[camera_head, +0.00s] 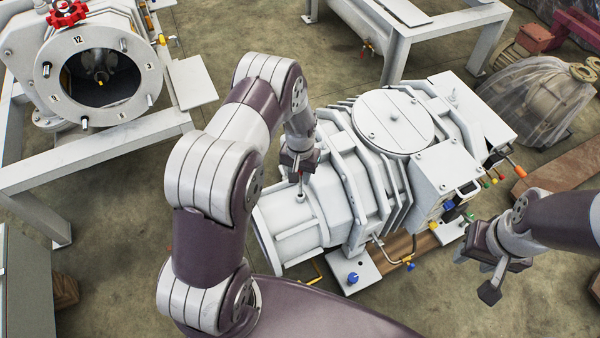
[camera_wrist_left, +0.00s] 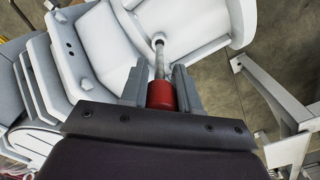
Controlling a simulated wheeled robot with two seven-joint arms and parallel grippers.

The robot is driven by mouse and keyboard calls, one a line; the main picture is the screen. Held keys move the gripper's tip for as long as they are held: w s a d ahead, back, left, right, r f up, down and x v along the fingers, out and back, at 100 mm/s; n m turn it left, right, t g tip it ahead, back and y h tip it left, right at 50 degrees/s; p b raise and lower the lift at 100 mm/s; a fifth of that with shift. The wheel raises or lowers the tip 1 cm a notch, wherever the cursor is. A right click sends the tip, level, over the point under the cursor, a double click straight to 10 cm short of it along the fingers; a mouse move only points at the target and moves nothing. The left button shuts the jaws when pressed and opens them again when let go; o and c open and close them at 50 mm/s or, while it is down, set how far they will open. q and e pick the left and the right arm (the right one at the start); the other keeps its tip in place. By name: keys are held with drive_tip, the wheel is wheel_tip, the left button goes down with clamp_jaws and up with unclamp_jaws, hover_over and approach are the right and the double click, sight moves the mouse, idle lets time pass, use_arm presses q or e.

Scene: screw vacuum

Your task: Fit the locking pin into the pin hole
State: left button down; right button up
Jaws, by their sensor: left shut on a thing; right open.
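The locking pin has a red grip (camera_wrist_left: 160,95) and a grey metal shaft (camera_wrist_left: 159,62) in the left wrist view. My left gripper (camera_wrist_left: 161,85) is shut on the red grip. The shaft's far end meets a small round white boss (camera_wrist_left: 157,39) on the white machine; I cannot tell how deep it sits in the pin hole, which is hidden. In the head view my left gripper (camera_head: 299,170) is above the near end of the white machine (camera_head: 310,215), with the boss (camera_head: 300,197) just below it. My right gripper (camera_head: 487,275) is open and empty at the right.
A white chamber with a round opening (camera_head: 98,82) stands on a frame (camera_head: 100,150) at the upper left. Another white frame (camera_head: 400,45) is at the back. A plastic-wrapped machine (camera_head: 535,100) stands at the right.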

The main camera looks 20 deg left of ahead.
idle(0.4)
use_arm(q)
drive_tip(key=shift+f, duration=0.4)
drive_tip(key=shift+f+b, duration=3.65)
drive_tip(key=shift+f, duration=1.55)
drive_tip(key=c, duration=0.8)
unclamp_jaws()
drive_tip(key=shift+o, duration=0.2)
drive_tip(key=shift+r, duration=0.1)
wheel_tip(320, 180, up, 12)
drive_tip(key=p, duration=0.4)
drive_tip(key=shift+r, duration=0.25)
drive_tip(key=shift+w, duration=0.1)
